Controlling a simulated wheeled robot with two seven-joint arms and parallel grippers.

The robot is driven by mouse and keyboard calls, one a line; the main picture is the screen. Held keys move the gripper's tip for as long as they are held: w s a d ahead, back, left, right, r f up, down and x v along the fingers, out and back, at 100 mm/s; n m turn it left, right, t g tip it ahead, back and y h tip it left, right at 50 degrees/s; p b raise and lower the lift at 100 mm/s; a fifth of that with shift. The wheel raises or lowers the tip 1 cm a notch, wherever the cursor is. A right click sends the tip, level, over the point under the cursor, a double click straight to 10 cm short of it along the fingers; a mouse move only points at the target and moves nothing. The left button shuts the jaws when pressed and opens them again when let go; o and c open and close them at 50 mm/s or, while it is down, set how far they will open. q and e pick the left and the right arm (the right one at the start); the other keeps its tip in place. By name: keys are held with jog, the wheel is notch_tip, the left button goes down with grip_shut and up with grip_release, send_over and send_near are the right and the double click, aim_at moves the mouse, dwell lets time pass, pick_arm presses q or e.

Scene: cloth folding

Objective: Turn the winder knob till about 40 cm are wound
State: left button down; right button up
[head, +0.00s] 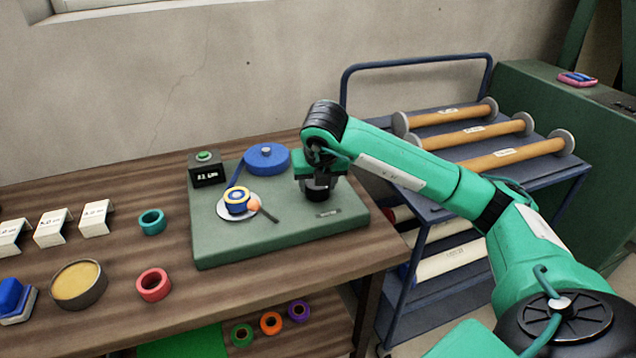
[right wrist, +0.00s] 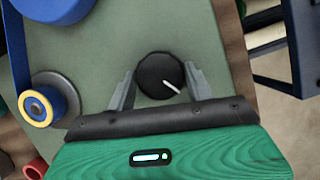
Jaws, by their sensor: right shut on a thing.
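The winder is a green board (head: 285,243) on the wooden table. My right gripper (head: 318,188) reaches down over its right part. In the right wrist view the round black knob (right wrist: 154,70), with a white pointer line aimed to the lower right, sits between the two grey fingers, and the gripper (right wrist: 160,82) is shut on it. A blue ribbon runs from the large blue reel (head: 266,157) to the small blue and yellow spool (head: 237,200) on a silver disc. A small counter box (head: 207,172) shows small digits, too blurred to read surely. My left gripper is out of view.
Left of the board lie a teal roll (head: 152,221), a red roll (head: 153,285), a round tin (head: 79,284) and white label cards (head: 53,228). A blue trolley (head: 500,182) with several rods stands to the right. An orange-tipped lever (head: 264,211) lies beside the spool.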

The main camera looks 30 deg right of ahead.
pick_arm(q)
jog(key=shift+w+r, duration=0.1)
pick_arm(e)
jog(key=shift+f+m, duration=0.1)
jog(key=shift+m, duration=0.2)
jog(key=o, duration=1)
jog(key=shift+c, duration=0.2)
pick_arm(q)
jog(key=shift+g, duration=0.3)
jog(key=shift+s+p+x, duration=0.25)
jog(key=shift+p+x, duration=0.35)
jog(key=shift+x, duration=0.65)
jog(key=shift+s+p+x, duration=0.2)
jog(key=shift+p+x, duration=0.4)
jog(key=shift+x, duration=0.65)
pick_arm(e)
jog(key=v, duration=1.4)
jog(key=shift+w, duration=0.2)
jog(key=shift+a, duration=0.1)
